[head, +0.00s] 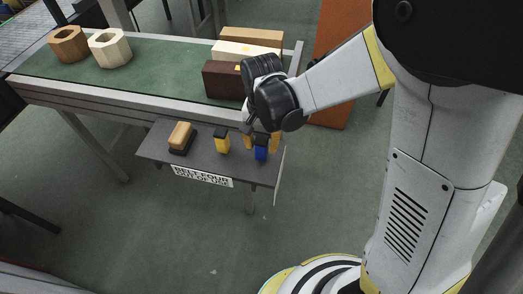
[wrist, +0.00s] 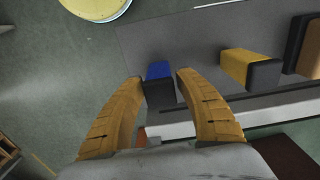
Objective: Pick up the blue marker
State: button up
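The blue marker (head: 261,153) is a short block with a blue part and a black part, near the right end of a small grey shelf. In the wrist view the blue marker (wrist: 159,71) lies between the tips of my two tan fingers. My gripper (wrist: 160,77) is open around it. A small gap shows on the left side; the right fingertip is very close, and I cannot tell if it touches. In the head view my gripper (head: 262,139) is over the marker and partly hides it.
A yellow and black block (head: 222,141) and a wooden-topped brush (head: 180,136) stand left on the shelf (head: 206,160), which carries a printed label. Behind it, a green conveyor (head: 160,68) bears several boxes and two hollow nut-shaped pieces.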

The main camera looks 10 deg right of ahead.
grip_shut()
jog(key=shift+r+p, duration=0.35)
jog(key=shift+r, duration=0.2)
jog(key=r+p, duration=0.1)
jog(key=r, duration=0.1)
jog(key=r+p, duration=0.1)
jog(key=r, duration=0.1)
jog(key=shift+s+d, duration=0.2)
jog(key=shift+d, duration=0.2)
jog(key=s+d+r+p, duration=0.4)
jog(key=s+d+r, duration=0.1)
jog(key=d, duration=0.4)
jog(key=shift+d+r, duration=0.25)
jog(key=shift+r, duration=0.2)
jog(key=shift+c, duration=0.8)
grip_release()
jog(key=c, duration=0.4)
